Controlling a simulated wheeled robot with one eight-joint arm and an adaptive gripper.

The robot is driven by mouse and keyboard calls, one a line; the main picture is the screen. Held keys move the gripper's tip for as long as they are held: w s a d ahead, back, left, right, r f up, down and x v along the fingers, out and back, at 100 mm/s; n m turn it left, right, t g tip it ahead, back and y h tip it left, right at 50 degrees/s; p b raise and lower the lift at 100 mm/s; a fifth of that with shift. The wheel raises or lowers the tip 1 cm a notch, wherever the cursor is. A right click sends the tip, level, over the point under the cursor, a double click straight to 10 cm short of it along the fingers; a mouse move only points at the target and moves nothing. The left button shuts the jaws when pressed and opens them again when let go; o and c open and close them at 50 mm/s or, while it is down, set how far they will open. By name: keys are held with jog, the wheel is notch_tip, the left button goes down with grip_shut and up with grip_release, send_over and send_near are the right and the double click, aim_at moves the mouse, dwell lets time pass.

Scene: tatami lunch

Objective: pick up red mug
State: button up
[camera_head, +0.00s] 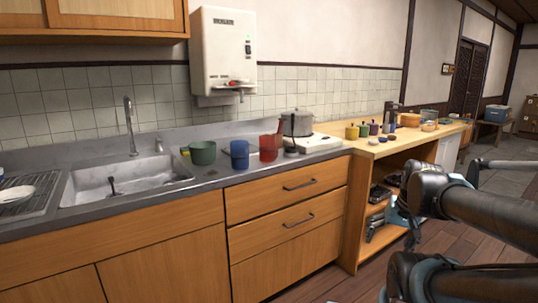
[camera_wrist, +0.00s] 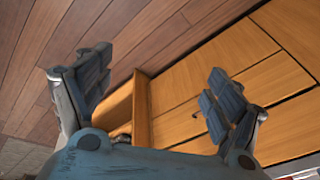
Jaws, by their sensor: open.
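The red mug (camera_head: 268,147) stands upright on the grey counter in the head view, right of a blue mug (camera_head: 239,154) and left of a pot. It looks boxy, and I cannot make out its handle. My gripper (camera_wrist: 160,65) is open and empty in the wrist view, its two blue-grey fingers spread wide. Wooden floor and cabinet fronts show behind the fingers. The red mug cannot be made out in the wrist view. In the head view my arm is at the lower right, well apart from the red mug.
A green mug (camera_head: 203,152) stands left of the blue one, beside the sink (camera_head: 122,181). A grey pot (camera_head: 296,123) on a white stove (camera_head: 318,144) stands close to the right. Several small cups line the wooden counter (camera_head: 372,152). Drawers (camera_head: 290,205) front the grey counter.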

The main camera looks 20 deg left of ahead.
jog(key=w+a+r+m+t+y, duration=0.2)
jog(key=w+a+r+m+y, duration=0.25)
jog(key=w+a, duration=0.55)
jog(key=m+t+y, duration=0.3)
jog(key=m+y, duration=0.4)
jog(key=m, duration=0.5)
send_near(277, 155)
jog(key=s+d, duration=0.5)
jog(key=s, duration=0.1)
jog(key=w+a+m, duration=0.2)
jog(key=w+a, duration=0.2)
jog(key=w+a+m+t+y, duration=0.1)
jog(key=w+a+m, duration=0.2)
jog(key=a, duration=0.2)
jog(key=w+a+m+t, duration=0.1)
jog(key=w+a+m, duration=0.1)
jog(key=w+a, duration=0.2)
jog(key=shift+w+a+f+m+y, duration=0.15)
jog(key=shift+w+a+m+y, duration=0.15)
jog(key=shift+m+y, duration=0.05)
jog(key=shift+x, duration=3.1)
jog(key=shift+w+d+t, duration=0.15)
jog(key=shift+w+t, duration=0.05)
jog(key=shift+t, duration=0.1)
jog(key=c, duration=1.2)
